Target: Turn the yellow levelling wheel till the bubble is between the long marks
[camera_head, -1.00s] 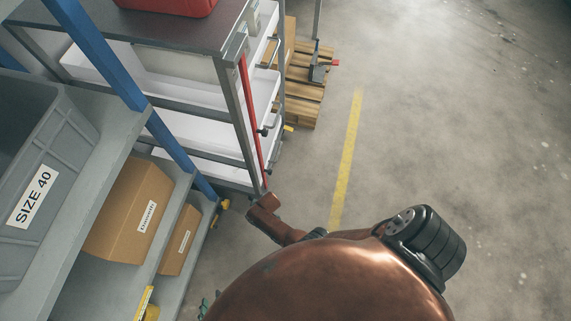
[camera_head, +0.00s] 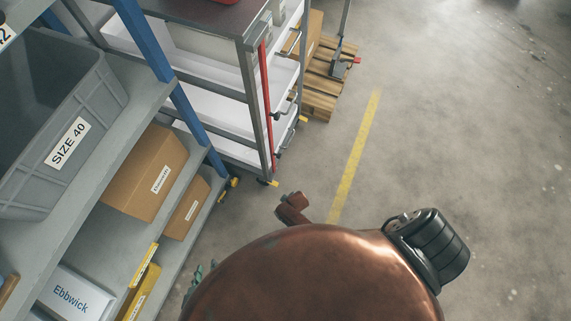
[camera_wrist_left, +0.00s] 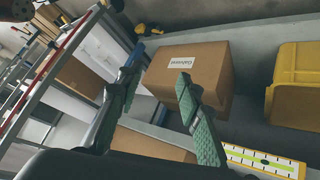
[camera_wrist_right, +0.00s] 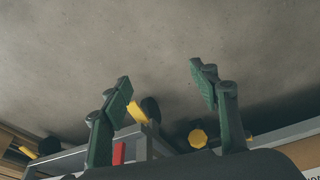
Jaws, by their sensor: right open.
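A yellow level strip (camera_wrist_left: 262,160) with a green vial and dark marks lies along the shelf in the left wrist view; its bubble is too small to read. It also shows edge-on in the head view (camera_head: 143,265). A lobed yellow wheel (camera_wrist_left: 149,29) sits low at the shelf's foot, also seen in the head view (camera_head: 234,183). In the right wrist view, a yellow wheel (camera_wrist_right: 197,138) shows beyond the fingers. My left gripper (camera_wrist_left: 160,106) is open and empty; its green fingers barely show in the head view (camera_head: 197,280). My right gripper (camera_wrist_right: 161,82) is open and empty.
A shelf rack with blue posts (camera_head: 150,45) holds a grey SIZE 40 bin (camera_head: 60,110), cartons (camera_head: 146,172) and a yellow bin (camera_wrist_left: 297,85). A metal trolley (camera_head: 250,90) stands behind it, near a pallet (camera_head: 320,88). Floor at right is clear.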

